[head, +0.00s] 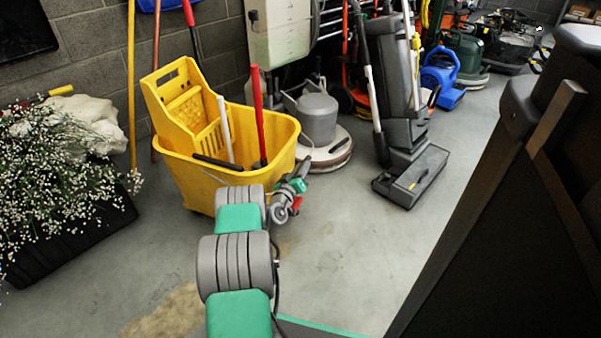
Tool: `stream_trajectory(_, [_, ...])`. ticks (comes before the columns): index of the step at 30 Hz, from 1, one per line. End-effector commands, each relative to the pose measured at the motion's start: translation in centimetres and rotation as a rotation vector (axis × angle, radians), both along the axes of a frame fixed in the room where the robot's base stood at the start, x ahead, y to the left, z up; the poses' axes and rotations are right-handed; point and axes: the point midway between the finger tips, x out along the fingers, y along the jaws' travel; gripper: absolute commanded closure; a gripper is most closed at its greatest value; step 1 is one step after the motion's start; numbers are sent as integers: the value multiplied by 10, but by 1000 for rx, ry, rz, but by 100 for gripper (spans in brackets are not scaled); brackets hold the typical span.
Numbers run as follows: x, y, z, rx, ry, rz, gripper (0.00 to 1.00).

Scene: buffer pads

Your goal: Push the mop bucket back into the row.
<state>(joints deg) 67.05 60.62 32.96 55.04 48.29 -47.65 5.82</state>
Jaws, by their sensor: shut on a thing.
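The yellow mop bucket (185,172) stands on the concrete floor, left of centre, with its yellow wringer (182,95) raised at the back left. A red handle (257,115) and a white handle (225,130) stick up out of it. My arm reaches up from the bottom of the head view to the bucket's front right side. My gripper (302,168) is small in view at the bucket's right edge and is shut on the bucket there. Its fingertips are hard to make out, and my arm hides the bucket's lower front right.
A floor polisher (317,118) stands close behind the bucket's right side. A grey upright cleaner (412,175) and a blue blower (440,75) stand further right. A planter with white flowers (60,185) is at the left. Bare floor (350,255) lies right of my arm.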

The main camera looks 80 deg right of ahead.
Motion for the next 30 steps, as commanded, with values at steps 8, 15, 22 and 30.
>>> stream_trajectory(8, [5, -4, -3, 6, -2, 1, 100])
stream_trajectory(15, [11, -3, -3, 6, -4, 8, 100])
stream_trajectory(22, [12, -3, -2, 4, -3, 10, 66])
stream_trajectory(30, [9, -3, -1, 3, -1, 5, 57])
